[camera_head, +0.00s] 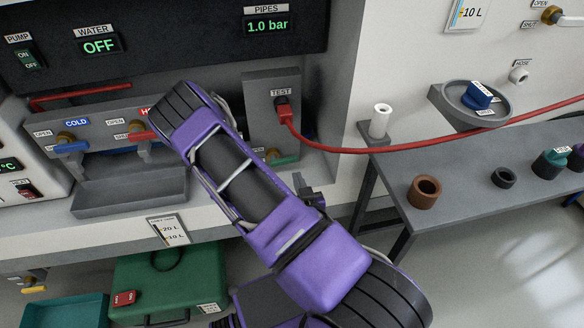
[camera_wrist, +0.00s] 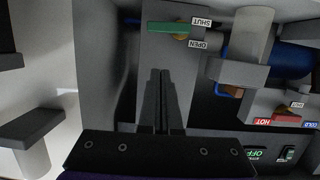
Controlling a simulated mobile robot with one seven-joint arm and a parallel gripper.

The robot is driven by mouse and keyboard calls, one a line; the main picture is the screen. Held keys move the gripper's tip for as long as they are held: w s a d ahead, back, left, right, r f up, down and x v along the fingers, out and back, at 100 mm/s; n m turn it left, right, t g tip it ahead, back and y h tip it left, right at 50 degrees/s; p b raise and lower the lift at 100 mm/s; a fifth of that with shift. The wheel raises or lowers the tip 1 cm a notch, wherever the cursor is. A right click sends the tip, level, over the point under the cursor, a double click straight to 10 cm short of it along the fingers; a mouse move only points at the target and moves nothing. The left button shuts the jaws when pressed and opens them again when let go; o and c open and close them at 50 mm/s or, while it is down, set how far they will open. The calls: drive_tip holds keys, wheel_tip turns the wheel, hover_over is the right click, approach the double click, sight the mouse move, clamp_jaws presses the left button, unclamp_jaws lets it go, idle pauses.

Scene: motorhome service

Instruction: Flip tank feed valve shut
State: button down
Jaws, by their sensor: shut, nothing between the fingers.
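A green valve lever (camera_wrist: 168,27) lies about level in the wrist view, with a brass pivot and SHUT and OPEN labels at its right end. In the head view a green lever (camera_head: 284,159) shows partly behind my purple arm, low on the grey TEST panel (camera_head: 262,88). No readable label names either one as tank feed. My gripper (camera_wrist: 160,74) is shut and empty, its fingertips below the lever in the wrist picture and apart from it.
A red hose (camera_head: 350,150) runs from the TEST socket across the right side. Left are the blue COLD lever (camera_head: 72,147) and a grey trough (camera_head: 130,190). A bench (camera_head: 470,170) with rings and fittings stands right. The WATER display (camera_head: 99,46) reads OFF.

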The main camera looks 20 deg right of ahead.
drive_tip(key=w+r+b, duration=0.1)
drive_tip(key=w, duration=0.2)
hover_over(289, 158)
drive_tip(key=s+a, duration=0.1)
drive_tip(key=s, duration=0.1)
drive_tip(key=f, duration=0.2)
drive_tip(key=shift+d+f+n+b, duration=0.1)
drive_tip(key=shift+f+n+b, duration=0.2)
drive_tip(key=shift+f+b, duration=1.15)
drive_tip(key=shift+d+f+p, duration=0.1)
drive_tip(key=shift+f+p, duration=0.45)
drive_tip(key=shift+d+f+m, duration=0.1)
drive_tip(key=shift+f+m, duration=0.4)
drive_tip(key=shift+s+f, duration=0.1)
drive_tip(key=shift+s, duration=0.15)
